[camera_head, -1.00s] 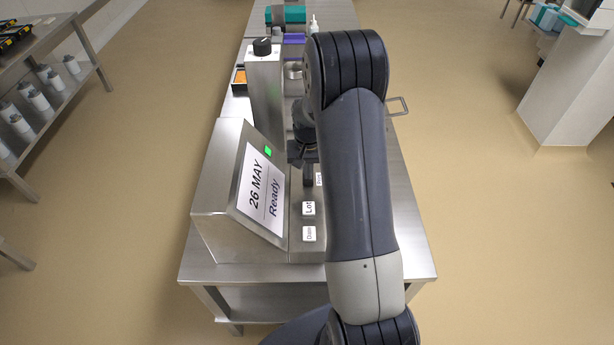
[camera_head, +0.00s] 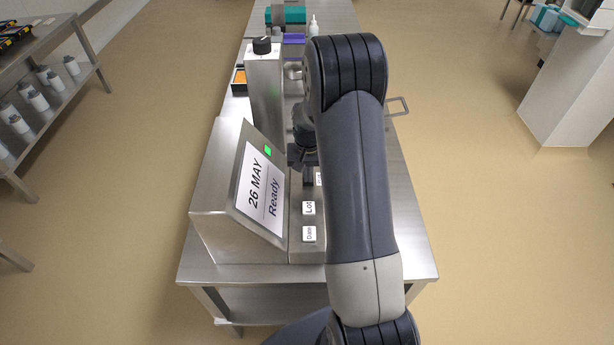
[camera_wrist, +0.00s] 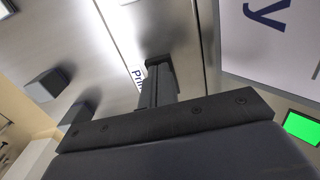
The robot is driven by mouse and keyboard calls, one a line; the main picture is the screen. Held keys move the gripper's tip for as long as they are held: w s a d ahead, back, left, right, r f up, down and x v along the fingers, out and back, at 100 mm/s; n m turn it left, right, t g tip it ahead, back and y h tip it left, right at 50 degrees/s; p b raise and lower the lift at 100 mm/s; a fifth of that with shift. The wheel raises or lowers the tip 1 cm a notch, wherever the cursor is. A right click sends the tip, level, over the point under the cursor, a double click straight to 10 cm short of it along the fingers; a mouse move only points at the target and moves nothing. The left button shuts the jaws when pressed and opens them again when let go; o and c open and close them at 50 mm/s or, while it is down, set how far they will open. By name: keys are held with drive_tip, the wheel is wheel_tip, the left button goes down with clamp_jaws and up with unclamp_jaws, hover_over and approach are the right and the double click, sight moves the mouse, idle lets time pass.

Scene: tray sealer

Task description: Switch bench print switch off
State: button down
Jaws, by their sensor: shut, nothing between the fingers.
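The steel bench unit with the tilted screen (camera_head: 262,195) reads "26 MAY Ready" and has a lit green square (camera_head: 267,150). A white label (camera_head: 318,178) on its front ledge is mostly hidden by my arm in the head view. In the wrist view a label reading "Prin" (camera_wrist: 137,82) shows beside my fingertips, partly covered. The print switch itself cannot be made out and may be hidden behind the fingers. My gripper (camera_head: 308,182) is shut and empty, pointing down at the ledge by this label. It also shows in the wrist view (camera_wrist: 158,65). Contact cannot be told.
Labels "Lot" (camera_head: 308,208) and "Date" (camera_head: 309,234) lie nearer on the ledge. A steel column with a black knob (camera_head: 262,46) stands behind the screen. A grey block (camera_wrist: 47,85) stands up from the metal in the wrist view.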

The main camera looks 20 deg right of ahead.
wheel_tip(320, 180, up, 7)
drive_tip(key=p, duration=0.4)
idle(0.4)
drive_tip(key=shift+f+b, duration=2.05)
drive_tip(key=shift+f, duration=1.6)
drive_tip(key=shift+r, duration=0.25)
drive_tip(key=shift+r, duration=0.15)
